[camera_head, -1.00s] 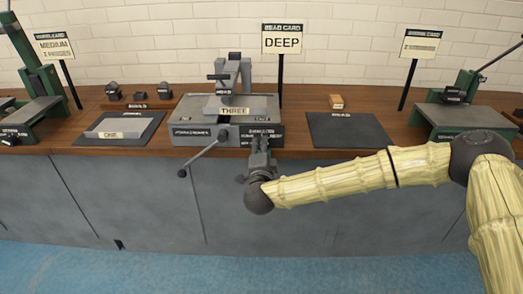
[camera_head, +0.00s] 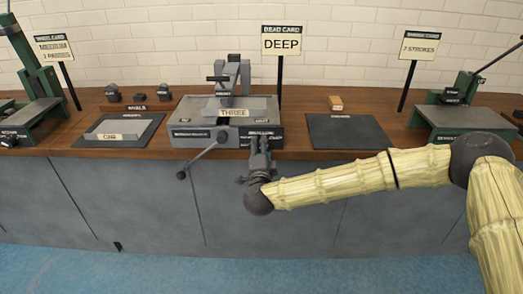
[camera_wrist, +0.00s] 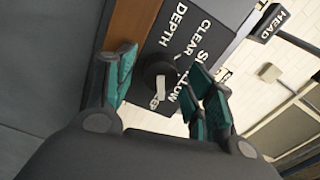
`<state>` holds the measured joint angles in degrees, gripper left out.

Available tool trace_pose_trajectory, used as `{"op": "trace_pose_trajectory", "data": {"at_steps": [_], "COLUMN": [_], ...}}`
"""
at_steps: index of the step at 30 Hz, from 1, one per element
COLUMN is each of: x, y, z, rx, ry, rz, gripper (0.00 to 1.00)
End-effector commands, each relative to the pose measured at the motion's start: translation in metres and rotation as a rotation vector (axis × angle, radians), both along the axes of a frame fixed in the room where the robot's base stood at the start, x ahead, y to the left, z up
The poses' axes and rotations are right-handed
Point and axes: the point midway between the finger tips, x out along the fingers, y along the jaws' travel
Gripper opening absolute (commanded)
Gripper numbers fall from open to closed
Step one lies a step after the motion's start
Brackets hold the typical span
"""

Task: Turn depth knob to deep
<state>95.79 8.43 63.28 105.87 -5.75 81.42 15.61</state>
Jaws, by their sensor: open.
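The round dark depth knob (camera_wrist: 158,68) is on a dark panel (camera_wrist: 196,16) with white lettering in the wrist view. I read DEPTH, CLEAR and a partly hidden SHALLOW; a DEEP mark is not readable. A pale pointer tab (camera_wrist: 160,98) shows on the knob. My gripper (camera_wrist: 163,72) is open, its green-padded fingers on either side of the knob; I cannot tell if they touch it. In the head view my gripper (camera_head: 261,146) is at the right front of the grey machine (camera_head: 190,136), hiding the knob. The bead card (camera_head: 282,43) reads DEEP.
A crank lever (camera_head: 203,151) sticks out from the machine's front left. A plate marked THREE (camera_head: 234,113) lies on top. Dark mats lie left (camera_head: 150,125) and right (camera_head: 346,133). Green machines stand at both ends of the wooden bench (camera_head: 298,98).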

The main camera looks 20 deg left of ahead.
Motion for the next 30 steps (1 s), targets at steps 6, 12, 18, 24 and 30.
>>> {"op": "trace_pose_trajectory", "data": {"at_steps": [6, 12, 18, 24, 30], "x": [-0.010, -0.041, -0.076, -0.102, -0.114], "y": [-0.002, -0.011, -0.021, -0.029, -0.033], "z": [0.000, 0.000, 0.000, 0.000, 0.000], "rx": [0.000, 0.000, 0.000, 0.000, 0.000], "ry": [0.000, 0.001, 0.000, 0.000, 0.000], "rz": [0.002, 0.003, 0.002, 0.001, 0.000], "gripper": [0.54, 0.54, 0.54, 0.54, 0.54]}}
